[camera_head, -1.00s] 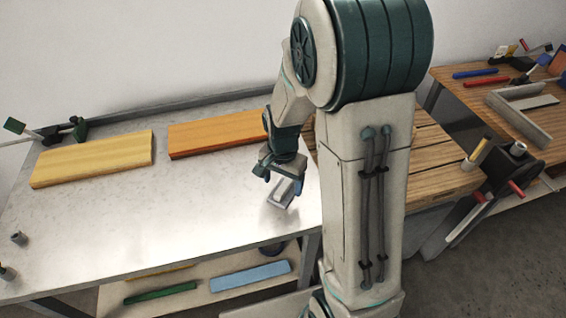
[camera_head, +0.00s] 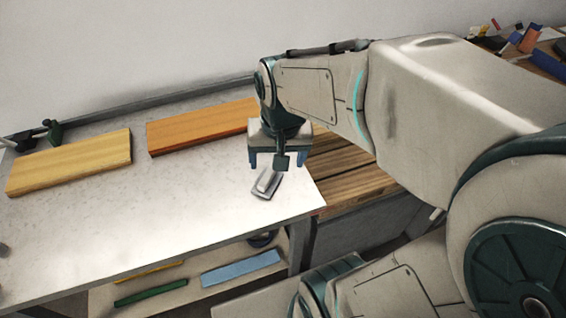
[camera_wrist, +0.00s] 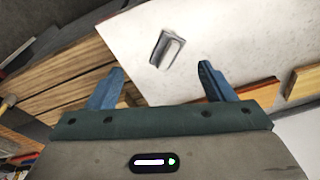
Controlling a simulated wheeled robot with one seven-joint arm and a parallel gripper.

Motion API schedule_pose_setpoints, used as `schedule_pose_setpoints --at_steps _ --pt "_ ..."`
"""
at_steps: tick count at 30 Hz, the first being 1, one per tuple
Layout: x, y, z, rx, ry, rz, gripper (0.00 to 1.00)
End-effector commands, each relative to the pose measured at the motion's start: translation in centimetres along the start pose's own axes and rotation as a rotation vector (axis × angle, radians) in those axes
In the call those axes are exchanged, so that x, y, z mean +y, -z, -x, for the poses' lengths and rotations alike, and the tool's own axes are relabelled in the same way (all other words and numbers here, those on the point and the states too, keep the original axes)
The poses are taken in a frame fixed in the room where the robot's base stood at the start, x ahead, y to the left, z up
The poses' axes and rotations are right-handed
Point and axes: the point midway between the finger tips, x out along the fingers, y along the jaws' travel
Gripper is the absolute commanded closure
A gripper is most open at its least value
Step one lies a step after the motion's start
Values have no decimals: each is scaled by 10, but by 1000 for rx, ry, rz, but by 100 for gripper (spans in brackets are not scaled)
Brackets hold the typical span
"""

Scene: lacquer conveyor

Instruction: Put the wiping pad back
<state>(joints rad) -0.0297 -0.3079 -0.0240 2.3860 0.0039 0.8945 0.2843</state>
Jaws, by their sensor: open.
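The wiping pad is a small grey block with a lighter raised grip (camera_head: 267,183). It lies on the pale metal table (camera_head: 150,215) near its right edge. In the wrist view the pad (camera_wrist: 166,49) lies beyond and between my two blue fingertips, apart from both. My gripper (camera_head: 279,163) is open and empty, above the table just behind the pad in the head view. It also shows in the wrist view (camera_wrist: 160,82) with its fingers wide apart.
An orange board (camera_head: 200,127) and a yellow board (camera_head: 70,162) lie along the back of the table. A wooden slatted surface (camera_head: 350,178) adjoins its right edge. A lower shelf holds a blue strip (camera_head: 240,268) and a green strip (camera_head: 150,292). The table's front middle is clear.

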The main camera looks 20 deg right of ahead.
Motion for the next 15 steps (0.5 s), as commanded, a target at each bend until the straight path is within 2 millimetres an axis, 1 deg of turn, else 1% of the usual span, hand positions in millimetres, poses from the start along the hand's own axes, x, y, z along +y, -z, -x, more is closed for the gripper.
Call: schedule_pose_setpoints --at_steps 1,3,6,10,15 --pt "4 -11 7 26 5 58 24" --pt "7 -24 12 51 7 135 24" --pt "11 -36 17 77 6 219 24" --pt "15 -45 19 94 4 276 24" --pt "15 -46 19 96 3 290 24"
